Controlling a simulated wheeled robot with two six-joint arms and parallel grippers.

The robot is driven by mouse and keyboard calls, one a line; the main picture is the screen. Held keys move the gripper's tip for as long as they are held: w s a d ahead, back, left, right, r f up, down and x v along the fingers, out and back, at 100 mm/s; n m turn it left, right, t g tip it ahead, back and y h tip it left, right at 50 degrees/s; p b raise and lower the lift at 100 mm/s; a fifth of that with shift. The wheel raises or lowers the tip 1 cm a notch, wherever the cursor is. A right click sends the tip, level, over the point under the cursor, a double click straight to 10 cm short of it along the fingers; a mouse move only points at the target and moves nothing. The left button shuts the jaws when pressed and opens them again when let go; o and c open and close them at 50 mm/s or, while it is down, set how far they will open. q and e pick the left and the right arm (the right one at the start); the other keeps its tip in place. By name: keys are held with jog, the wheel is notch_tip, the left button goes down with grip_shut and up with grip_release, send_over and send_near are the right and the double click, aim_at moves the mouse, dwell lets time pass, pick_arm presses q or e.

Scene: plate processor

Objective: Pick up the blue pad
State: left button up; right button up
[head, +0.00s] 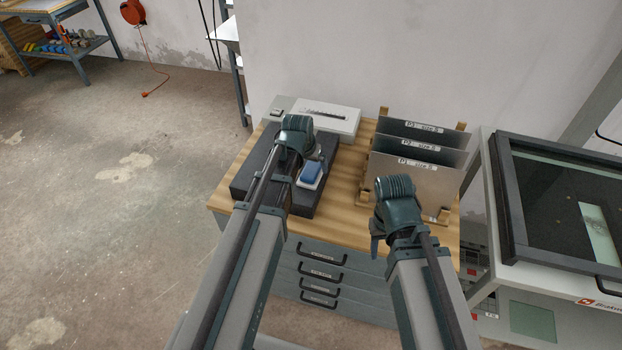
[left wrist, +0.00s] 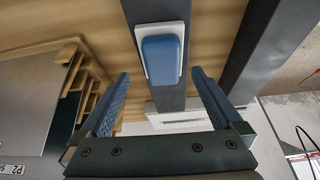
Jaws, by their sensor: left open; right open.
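The blue pad (head: 312,171) sits in a white tray (head: 321,182) on the dark slab (head: 243,182) on the wooden bench. In the left wrist view the pad (left wrist: 162,60) lies ahead, in the white tray (left wrist: 145,29). My left gripper (head: 310,153) is just beside and above the pad in the head view, partly hidden by its own wrist. In the left wrist view its two blue-lined fingers (left wrist: 160,76) are apart and empty, with the pad between and beyond them. My right gripper (head: 377,238) is open over the front of the bench, mostly hidden behind its wrist.
Metal plates (head: 404,175) labelled P1, P2 and P3 stand in a wooden rack (head: 444,215) at the bench's right. A pale box (head: 325,117) is at the back. A glass-topped machine (head: 505,222) stands to the right. Open floor (head: 130,190) lies left.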

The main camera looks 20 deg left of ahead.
aim_at(311, 169)
pick_arm(q)
jog(key=b+x, duration=0.5)
jog(key=shift+a+f, duration=0.1)
jog(key=shift+a, duration=0.15)
jog(key=c, duration=1.2)
jog(key=shift+c, duration=0.2)
